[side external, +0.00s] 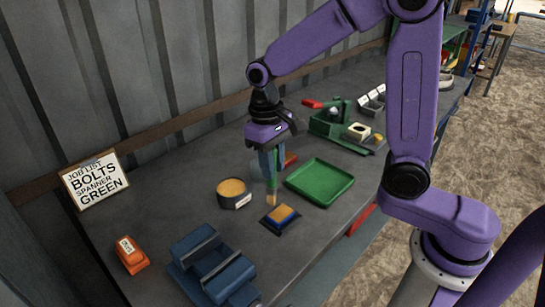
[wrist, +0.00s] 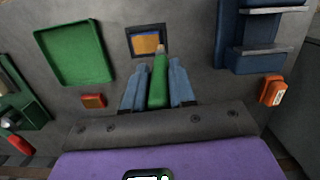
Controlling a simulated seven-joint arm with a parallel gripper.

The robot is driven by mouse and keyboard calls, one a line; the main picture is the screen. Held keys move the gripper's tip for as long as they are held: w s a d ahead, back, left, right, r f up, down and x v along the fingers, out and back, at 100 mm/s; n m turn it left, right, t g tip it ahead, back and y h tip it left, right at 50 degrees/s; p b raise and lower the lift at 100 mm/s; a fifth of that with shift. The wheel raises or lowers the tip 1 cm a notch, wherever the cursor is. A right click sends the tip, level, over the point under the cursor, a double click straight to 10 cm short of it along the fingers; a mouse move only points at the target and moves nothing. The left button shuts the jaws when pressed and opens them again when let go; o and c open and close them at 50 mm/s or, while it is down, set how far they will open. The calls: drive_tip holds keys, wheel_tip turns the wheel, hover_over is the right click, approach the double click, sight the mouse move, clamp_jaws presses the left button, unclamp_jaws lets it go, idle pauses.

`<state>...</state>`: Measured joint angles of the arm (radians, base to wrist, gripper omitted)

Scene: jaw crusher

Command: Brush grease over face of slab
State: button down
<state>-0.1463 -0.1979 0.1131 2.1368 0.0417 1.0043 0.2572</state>
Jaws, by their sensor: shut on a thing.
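My gripper (side external: 270,165) is shut on a green-handled brush (wrist: 158,80) and holds it pointing down, its pale bristles lowest. The slab (side external: 281,217) is a small block with blue and orange areas in a dark frame on the bench. In the wrist view the slab (wrist: 145,43) shows mostly orange with a blue strip along its top. The bristle tip is at the slab's edge; I cannot tell if it touches. A round tin (side external: 233,194) of tan stuff, likely the grease, stands left of the brush. I do not see the tin in the wrist view.
A green tray (side external: 320,182) lies right of the slab. A blue vise (side external: 212,265) and an orange labelled box (side external: 130,254) are at the front left. A red block (side external: 291,158) is behind the brush. A job list board (side external: 94,180) leans on the wall.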

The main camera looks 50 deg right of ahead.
sight(274, 187)
wheel_tip(274, 187, down, 6)
drive_tip(key=shift+s, duration=0.1)
drive_tip(key=shift+d+r, duration=0.1)
drive_tip(key=shift+d, duration=0.3)
drive_tip(key=shift+a, duration=0.5)
drive_tip(key=shift+d+r, duration=0.1)
drive_tip(key=shift+r, duration=3.8)
